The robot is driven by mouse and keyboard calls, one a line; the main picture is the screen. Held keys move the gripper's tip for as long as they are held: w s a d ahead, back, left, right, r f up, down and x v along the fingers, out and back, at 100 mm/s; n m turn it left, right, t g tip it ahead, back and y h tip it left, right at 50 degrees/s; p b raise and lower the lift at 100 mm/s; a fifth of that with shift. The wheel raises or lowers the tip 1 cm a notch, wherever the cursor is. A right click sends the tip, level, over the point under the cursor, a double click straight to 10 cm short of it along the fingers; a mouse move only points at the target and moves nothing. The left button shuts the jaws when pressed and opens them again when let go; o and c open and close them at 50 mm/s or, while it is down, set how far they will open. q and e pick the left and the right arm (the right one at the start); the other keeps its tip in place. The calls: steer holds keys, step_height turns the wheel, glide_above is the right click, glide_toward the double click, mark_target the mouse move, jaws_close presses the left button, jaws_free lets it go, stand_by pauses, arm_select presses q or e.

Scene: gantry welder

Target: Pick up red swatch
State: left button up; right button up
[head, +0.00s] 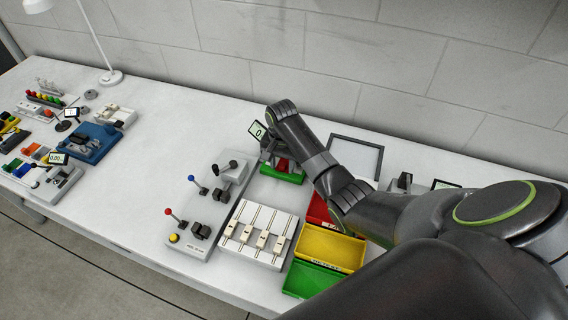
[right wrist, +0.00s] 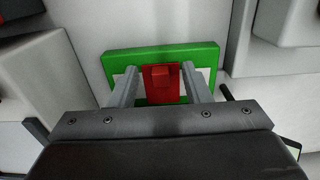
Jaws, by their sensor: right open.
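The red swatch (right wrist: 162,86) is a small red block with a raised tab, on a green-edged tray (right wrist: 120,60) in the right wrist view. My right gripper (right wrist: 160,68) is open, with one finger on each side of the swatch. Narrow gaps seem to show between the fingers and the swatch, so contact is not clear. In the head view the red swatch (head: 282,164) shows only in part above the green tray edge (head: 282,177). My right wrist and forearm hide much of that spot. My left gripper is not in view.
A small display reading 0 (head: 257,131) stands beside my right wrist. Red (head: 318,210), yellow (head: 330,247) and green (head: 313,281) bins stand in front. A slider panel (head: 258,233) and lever panel (head: 196,228) lie left. The table's back-left middle is clear.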

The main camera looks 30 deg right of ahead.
steer(key=shift+f, duration=0.35)
steer(key=shift+c, duration=0.4)
jaws_close()
steer(key=shift+r, duration=0.15)
